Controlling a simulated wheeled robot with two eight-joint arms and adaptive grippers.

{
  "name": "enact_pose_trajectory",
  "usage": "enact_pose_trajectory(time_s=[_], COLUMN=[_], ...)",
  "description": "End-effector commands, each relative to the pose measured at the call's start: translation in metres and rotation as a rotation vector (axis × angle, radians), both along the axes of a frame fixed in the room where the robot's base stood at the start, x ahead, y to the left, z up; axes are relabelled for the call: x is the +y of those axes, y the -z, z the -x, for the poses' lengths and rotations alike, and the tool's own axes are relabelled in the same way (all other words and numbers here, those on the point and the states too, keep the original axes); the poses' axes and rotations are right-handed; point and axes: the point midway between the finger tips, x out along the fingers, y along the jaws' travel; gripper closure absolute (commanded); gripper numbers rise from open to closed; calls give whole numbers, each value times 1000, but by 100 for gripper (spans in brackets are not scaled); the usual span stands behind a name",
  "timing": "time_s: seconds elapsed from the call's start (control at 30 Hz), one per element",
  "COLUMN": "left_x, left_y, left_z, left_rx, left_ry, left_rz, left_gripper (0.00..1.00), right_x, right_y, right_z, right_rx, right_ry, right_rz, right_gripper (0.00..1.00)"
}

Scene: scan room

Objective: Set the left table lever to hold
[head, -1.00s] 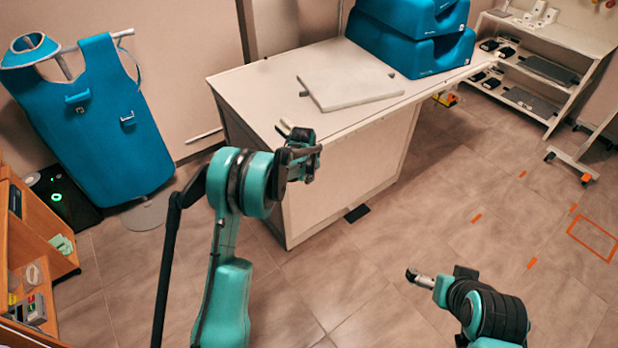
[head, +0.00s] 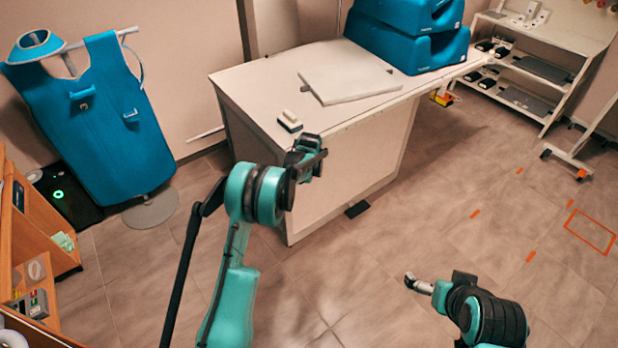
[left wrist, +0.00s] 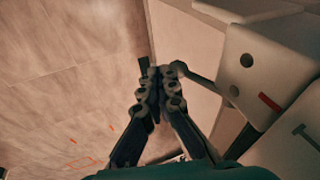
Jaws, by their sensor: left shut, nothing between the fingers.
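A white housing (left wrist: 270,65) with dark holes and a red mark fills the right of the left wrist view. A dark rod, which looks like the lever (left wrist: 202,80), sticks out from it to the left and ends in a grey knob. My left gripper (left wrist: 155,72) is shut and empty, its tips beside that knob; I cannot tell whether they touch. In the head view, my left gripper (head: 312,150) is at the table's front left edge, near a small white block with a dark base (head: 289,121). My right gripper (head: 413,280) is over the floor, its jaws unclear.
The white table (head: 245,90) bears a flat pale panel (head: 348,84) and blue cushions (head: 410,45). A blue apron (head: 95,125) hangs at left beside a wooden cabinet (head: 40,230). A shelf rack (head: 545,65) stands at back right.

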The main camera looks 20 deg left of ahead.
Motion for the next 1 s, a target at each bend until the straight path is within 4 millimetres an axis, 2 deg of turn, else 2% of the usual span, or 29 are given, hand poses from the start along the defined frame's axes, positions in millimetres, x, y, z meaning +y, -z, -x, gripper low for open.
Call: enact_pose_trajectory(time_s=[0.4,1.0], left_x=[10,15], left_y=[16,18], left_z=[-8,-12], left_rx=[-26,-83], left_ry=[2,0], left_rz=[-33,-107], left_gripper=[100,100], right_x=[0,0], right_y=[10,14], right_z=[0,0], right_rx=[0,0], right_ry=[0,0], right_rz=[0,0], right_gripper=[0,0])
